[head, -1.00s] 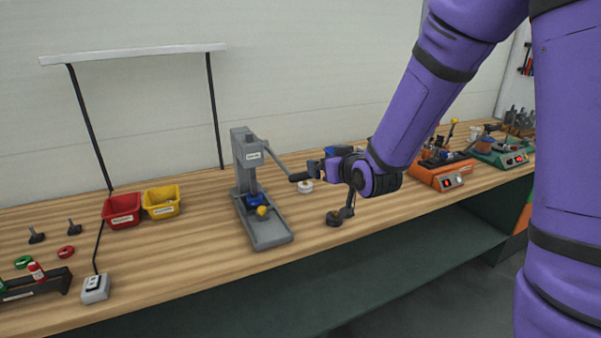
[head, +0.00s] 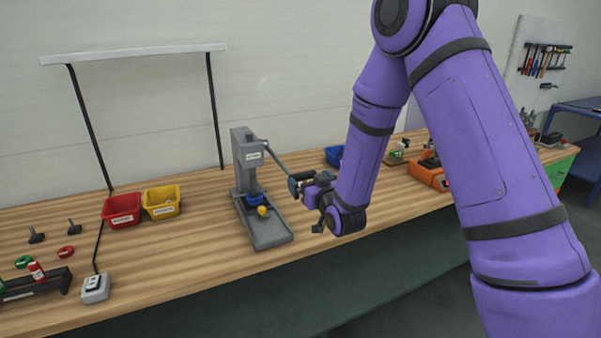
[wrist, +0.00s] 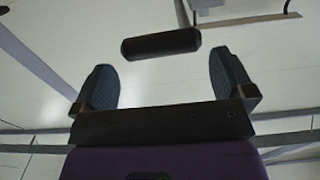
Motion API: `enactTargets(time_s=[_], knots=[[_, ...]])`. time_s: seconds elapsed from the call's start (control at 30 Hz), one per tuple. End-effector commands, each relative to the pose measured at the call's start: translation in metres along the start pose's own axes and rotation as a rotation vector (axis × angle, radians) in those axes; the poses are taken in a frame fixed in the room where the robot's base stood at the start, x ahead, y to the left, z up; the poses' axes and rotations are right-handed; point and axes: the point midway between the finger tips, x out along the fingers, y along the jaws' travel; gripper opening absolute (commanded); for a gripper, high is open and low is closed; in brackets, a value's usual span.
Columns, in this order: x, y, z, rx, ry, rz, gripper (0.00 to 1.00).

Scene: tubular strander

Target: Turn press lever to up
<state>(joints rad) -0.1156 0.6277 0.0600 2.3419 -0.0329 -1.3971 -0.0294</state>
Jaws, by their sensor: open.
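The grey press (head: 246,170) stands upright on the bench, with a blue part (head: 255,198) and a yellow knob low on it. Its lever (head: 274,158) slants from the press head down to the right, its end close to my gripper (head: 298,184). In the wrist view, the lever's black grip (wrist: 160,43) lies crosswise just beyond and between the two fingertips of my gripper (wrist: 163,68). The fingers are wide apart, with nothing held. Whether a finger touches the lever is hidden in the head view.
A red bin (head: 122,212) and a yellow bin (head: 162,204) stand left of the press. A switch box (head: 96,289) lies near the front edge.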

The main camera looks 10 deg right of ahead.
Motion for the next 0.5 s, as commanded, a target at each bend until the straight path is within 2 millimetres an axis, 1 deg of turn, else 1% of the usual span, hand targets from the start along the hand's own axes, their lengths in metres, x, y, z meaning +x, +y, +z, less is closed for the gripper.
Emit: enactTargets(time_s=[0.03,0.2,0.33,0.5], knots=[[0.010,0.000,0.000,0.000,0.003,0.000,1.00],[0.037,0.000,0.000,0.000,0.001,0.000,1.00],[0.052,0.000,0.000,0.000,0.001,0.000,1.00],[0.062,0.000,-0.001,0.000,0.000,0.000,1.00]])
